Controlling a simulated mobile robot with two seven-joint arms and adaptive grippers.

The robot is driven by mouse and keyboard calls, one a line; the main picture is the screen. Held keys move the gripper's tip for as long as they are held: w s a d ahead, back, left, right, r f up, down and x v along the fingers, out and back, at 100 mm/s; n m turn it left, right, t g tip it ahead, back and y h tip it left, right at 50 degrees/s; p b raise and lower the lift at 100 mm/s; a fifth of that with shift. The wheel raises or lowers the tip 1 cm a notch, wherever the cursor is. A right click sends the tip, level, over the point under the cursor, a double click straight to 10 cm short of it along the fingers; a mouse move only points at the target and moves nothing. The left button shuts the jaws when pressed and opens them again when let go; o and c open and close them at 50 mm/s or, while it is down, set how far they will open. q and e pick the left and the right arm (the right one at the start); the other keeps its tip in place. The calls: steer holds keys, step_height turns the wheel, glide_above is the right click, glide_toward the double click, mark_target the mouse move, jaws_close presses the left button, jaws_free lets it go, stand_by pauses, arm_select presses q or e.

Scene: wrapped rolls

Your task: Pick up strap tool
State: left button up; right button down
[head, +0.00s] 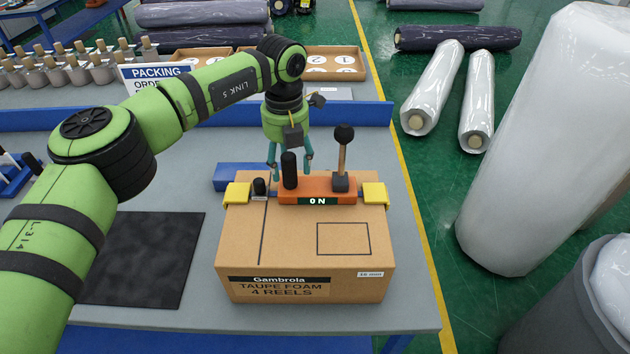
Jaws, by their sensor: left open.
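The strap tool (318,187) is an orange body with a small dark "ON" display, a black upright grip (289,172) and a lever with a dark ball on top (343,150). It sits on top of a closed cardboard box (305,262) labelled "Taupe Foam 4 Reels", between two yellow corner pieces. My left gripper (290,163) points down, open, with its teal fingers on either side of the black grip's upper part in the picture. I cannot tell whether they touch it. My right gripper is not in view.
The box stands near the front right edge of a grey table (180,310). A black mat (145,258) lies to its left, partly behind my arm. A blue rail (345,114) and a "Packing" sign (152,73) are behind.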

mark_target(293, 156)
arm_select(q)
steer(key=shift+f, duration=0.75)
jaws_close()
steer(key=shift+w+r, duration=0.1)
steer(key=shift+r, duration=0.05)
steer(key=shift+r, duration=0.1)
steer(key=shift+w+r+b, duration=0.1)
steer(key=shift+r+b, duration=0.4)
steer(key=shift+r, duration=0.05)
steer(key=r, duration=0.1)
steer(key=r+b, duration=0.1)
steer(key=d+r, duration=0.1)
steer(key=shift+s+b, duration=0.25)
steer(key=shift+b, duration=0.1)
steer(key=s+d+r+b, duration=0.3)
steer(key=d+r, duration=0.3)
steer(key=d, duration=0.3)
steer(key=shift+s+d+r, duration=0.3)
steer(key=shift+s+r, duration=0.05)
steer(key=shift+s, duration=0.55)
steer(key=shift+a, duration=0.1)
